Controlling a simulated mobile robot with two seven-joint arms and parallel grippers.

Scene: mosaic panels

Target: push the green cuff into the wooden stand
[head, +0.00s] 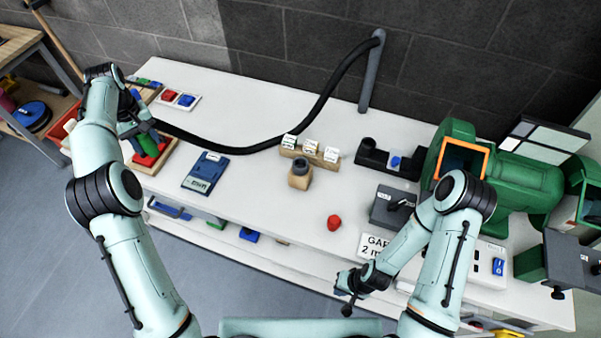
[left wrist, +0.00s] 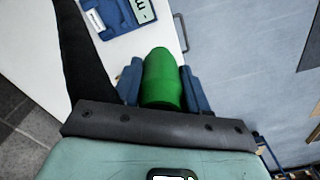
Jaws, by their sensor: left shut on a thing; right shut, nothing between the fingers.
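The green cuff (left wrist: 163,80) is held between the blue fingers of my left gripper (left wrist: 160,88) in the left wrist view. In the head view the left gripper (head: 143,128) is at the far left, above the bench end, with the green cuff (head: 149,136) partly hidden by it. A black hose (head: 245,150) runs from a wall pipe to this gripper. A small wooden block with a dark round top (head: 299,175), seemingly the wooden stand, is upright mid-bench, well right of the cuff. My right gripper (head: 347,294) is shut and empty, near the bench's front edge.
A wooden rack with white labels (head: 310,152) is behind the block. A blue meter (head: 206,172) lies to its left, a red knob (head: 334,222) to its front right. A green machine (head: 500,170) fills the right end.

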